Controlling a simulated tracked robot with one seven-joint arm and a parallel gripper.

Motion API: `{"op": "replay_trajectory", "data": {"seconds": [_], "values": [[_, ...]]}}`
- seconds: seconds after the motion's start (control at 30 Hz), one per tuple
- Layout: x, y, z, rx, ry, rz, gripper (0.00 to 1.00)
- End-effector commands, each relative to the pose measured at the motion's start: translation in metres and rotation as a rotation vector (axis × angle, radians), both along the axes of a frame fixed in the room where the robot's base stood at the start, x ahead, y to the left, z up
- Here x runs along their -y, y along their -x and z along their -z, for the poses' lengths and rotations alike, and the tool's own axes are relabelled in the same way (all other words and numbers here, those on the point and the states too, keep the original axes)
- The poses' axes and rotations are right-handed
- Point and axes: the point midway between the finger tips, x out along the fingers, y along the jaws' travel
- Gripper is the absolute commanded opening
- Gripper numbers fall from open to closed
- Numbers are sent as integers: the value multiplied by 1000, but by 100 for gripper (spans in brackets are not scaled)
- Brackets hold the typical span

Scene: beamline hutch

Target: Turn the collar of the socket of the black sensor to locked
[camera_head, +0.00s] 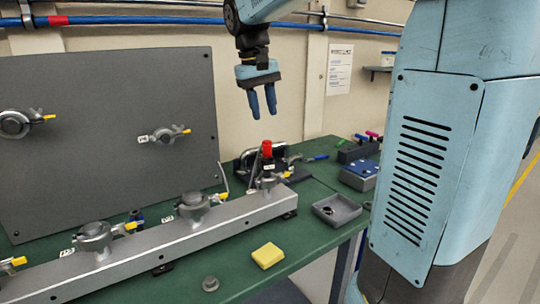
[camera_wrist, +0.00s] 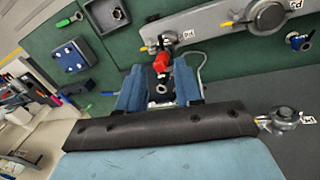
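A sensor with a red top and a dark lower part (camera_head: 267,149) stands upright at the right end of the grey rail. Its socket (camera_head: 268,182) has a collar with a yellow lever. In the wrist view the red part (camera_wrist: 180,75) shows near the fingers, and the yellow lever (camera_wrist: 143,49) shows beside the rail. The collar's exact angle is too small to tell. My gripper (camera_head: 262,108) points down above the sensor, apart from it in the head view. Its two blue fingers are open; they also show in the wrist view (camera_wrist: 160,90).
Other rail sockets (camera_head: 193,206) (camera_head: 95,238) and a panel (camera_head: 110,120) with clamp sockets stand left. A dark fixture (camera_head: 240,168) stands close behind the sensor. A grey tray (camera_head: 337,209), blue-topped box (camera_head: 362,174) and yellow block (camera_head: 267,255) lie on the green table.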

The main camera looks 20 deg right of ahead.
Motion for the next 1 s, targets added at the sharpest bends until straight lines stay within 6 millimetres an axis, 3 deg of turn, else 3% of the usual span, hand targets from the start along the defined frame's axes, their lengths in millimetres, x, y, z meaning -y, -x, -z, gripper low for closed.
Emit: {"op": "replay_trajectory", "data": {"seconds": [0.27, 0.8, 1.0], "values": [[3, -4, 16, -12, 3, 1, 35], [20, -5, 106, -11, 3, 1, 35], [24, -6, 128, -10, 3, 2, 35]]}}
